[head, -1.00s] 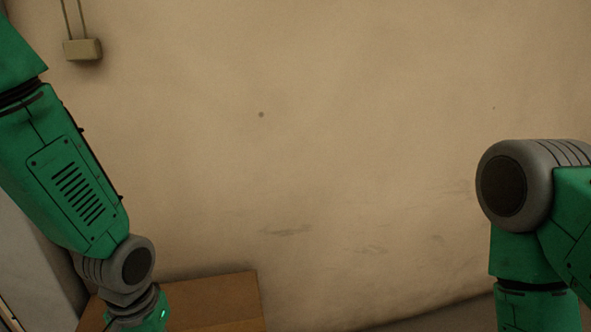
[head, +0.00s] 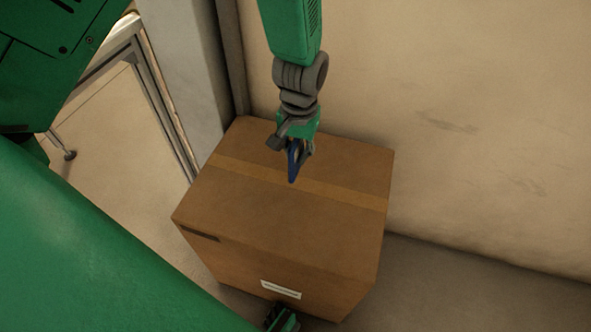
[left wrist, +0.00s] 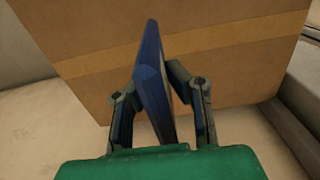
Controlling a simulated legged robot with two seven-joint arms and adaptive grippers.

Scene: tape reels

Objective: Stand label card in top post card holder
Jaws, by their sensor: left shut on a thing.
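A thin blue flat piece (head: 293,163), which I take to be the label card, is held in my left gripper (head: 298,150) above the cardboard box. In the left wrist view the card (left wrist: 153,80) stands edge-on and slightly tilted between the two fingers of the left gripper (left wrist: 158,88). The gripper is shut on it. The card's printed face cannot be made out. No post or card holder shows in either view. A small green and dark part of mine shows at the bottom edge of the head view, perhaps my right gripper; its fingers cannot be read.
A taped cardboard box (head: 290,225) with a white label (head: 281,289) on its front stands on the floor by the beige wall (head: 470,130). A grey pillar (head: 185,70) and a metal frame (head: 165,105) are at the left. Open floor lies right of the box.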

